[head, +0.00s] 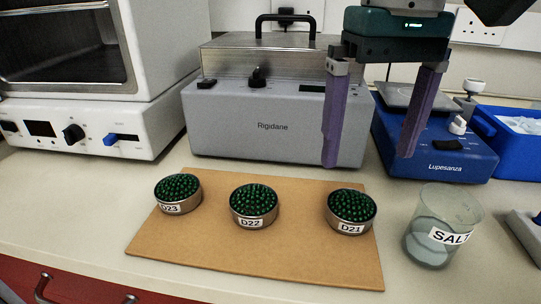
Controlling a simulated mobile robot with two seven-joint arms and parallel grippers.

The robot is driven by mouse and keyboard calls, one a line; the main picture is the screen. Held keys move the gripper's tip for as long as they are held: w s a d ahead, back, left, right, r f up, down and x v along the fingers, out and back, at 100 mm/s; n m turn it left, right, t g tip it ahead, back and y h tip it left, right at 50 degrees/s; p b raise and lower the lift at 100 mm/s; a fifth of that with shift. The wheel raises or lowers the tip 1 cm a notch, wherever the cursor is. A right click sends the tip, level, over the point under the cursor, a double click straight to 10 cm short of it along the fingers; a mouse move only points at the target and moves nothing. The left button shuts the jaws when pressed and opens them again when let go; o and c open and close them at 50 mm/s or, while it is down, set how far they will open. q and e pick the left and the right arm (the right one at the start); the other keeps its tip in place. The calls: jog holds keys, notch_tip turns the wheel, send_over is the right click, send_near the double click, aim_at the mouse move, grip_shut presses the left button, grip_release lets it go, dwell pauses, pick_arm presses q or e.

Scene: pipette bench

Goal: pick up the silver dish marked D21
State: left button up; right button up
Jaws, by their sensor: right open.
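The silver dish marked D21 (350,211) stands upright at the right end of a tan board (220,258), filled with small green pieces. Similar dishes marked D22 (254,205) and D23 (178,193) stand in the middle and at the left of the board. My right gripper (368,161) hangs above and behind D21, its two purple fingers spread wide and pointing down. Nothing is between the fingers, and they look clear of the dish. My left gripper is not in the view.
A glass beaker labelled SALT (422,253) stands right of the board. Behind are a grey Rigidane box (225,137), a blue Lupesanza device (388,150) and a blue bin (512,163). A white oven (160,45) stands at left. The board's front strip is bare.

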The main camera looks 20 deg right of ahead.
aim_at(350, 211)
jog(key=f, duration=0.2)
jog(key=shift+a+f, duration=0.2)
jog(key=shift+f, duration=0.1)
notch_tip(350, 211, down, 6)
jog(key=shift+w+r+p, duration=0.1)
jog(key=shift+w+p, duration=0.05)
jog(key=shift+p, duration=0.2)
jog(key=shift+c, duration=0.4)
jog(key=c, duration=1.2)
